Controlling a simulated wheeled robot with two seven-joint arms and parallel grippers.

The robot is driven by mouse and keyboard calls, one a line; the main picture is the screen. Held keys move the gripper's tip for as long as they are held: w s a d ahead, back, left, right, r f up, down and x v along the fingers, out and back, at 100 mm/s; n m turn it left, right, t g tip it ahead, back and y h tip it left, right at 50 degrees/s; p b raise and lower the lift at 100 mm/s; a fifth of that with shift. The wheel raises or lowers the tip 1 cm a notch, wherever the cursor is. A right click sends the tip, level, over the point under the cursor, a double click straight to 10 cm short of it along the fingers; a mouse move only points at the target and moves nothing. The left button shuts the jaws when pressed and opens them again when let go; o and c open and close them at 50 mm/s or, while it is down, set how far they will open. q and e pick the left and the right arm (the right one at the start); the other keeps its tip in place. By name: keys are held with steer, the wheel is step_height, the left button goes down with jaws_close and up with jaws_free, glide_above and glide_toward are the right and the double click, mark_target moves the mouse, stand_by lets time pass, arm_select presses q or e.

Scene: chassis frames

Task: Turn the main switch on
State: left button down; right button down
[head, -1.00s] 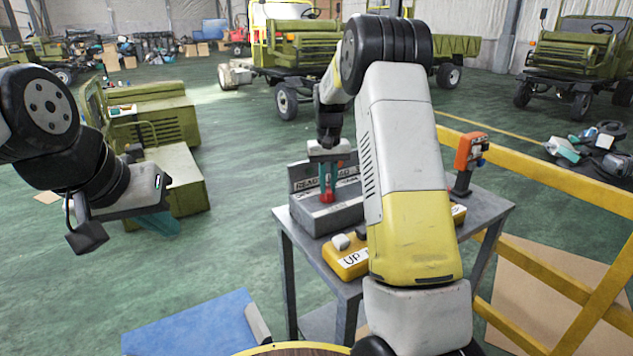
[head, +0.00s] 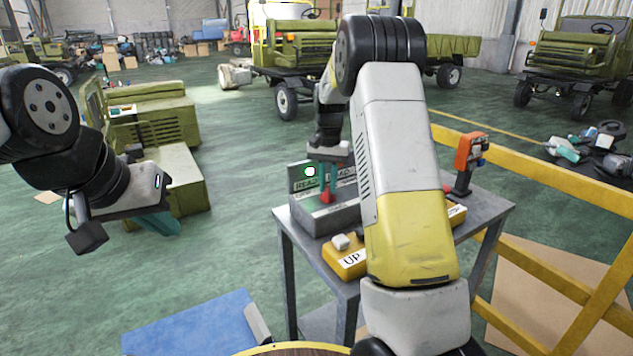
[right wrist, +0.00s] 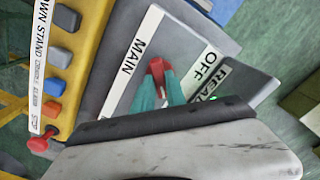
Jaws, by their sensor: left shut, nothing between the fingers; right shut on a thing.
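The main switch is a red lever on a grey box (head: 345,217) on the metal table. The lever (right wrist: 157,67) stands between the teal fingers of my right gripper (right wrist: 161,82), which is shut on it. The box's label plate (right wrist: 138,60) reads MAIN and OFF in the right wrist view. On the upright READY panel (head: 300,185) a lamp (head: 310,171) glows whitish green. My right arm hides part of the box and panel in the head view. My left gripper (head: 160,222) is shut and empty, out over the floor at the left.
A yellow control box (head: 346,262) with an UP label and push buttons sits at the table's (head: 490,212) front. An orange device (head: 468,158) stands at the table's right. A yellow railing (head: 560,176) runs along the right. A blue panel (head: 190,325) lies low at front left.

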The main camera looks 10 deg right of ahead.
mark_target(328, 187)
steer(key=shift+r, duration=0.1)
steer(key=c, duration=1.4)
jaws_free()
steer(key=shift+o, duration=0.2)
step_height(328, 187, up, 7)
steer(key=shift+r, duration=0.35)
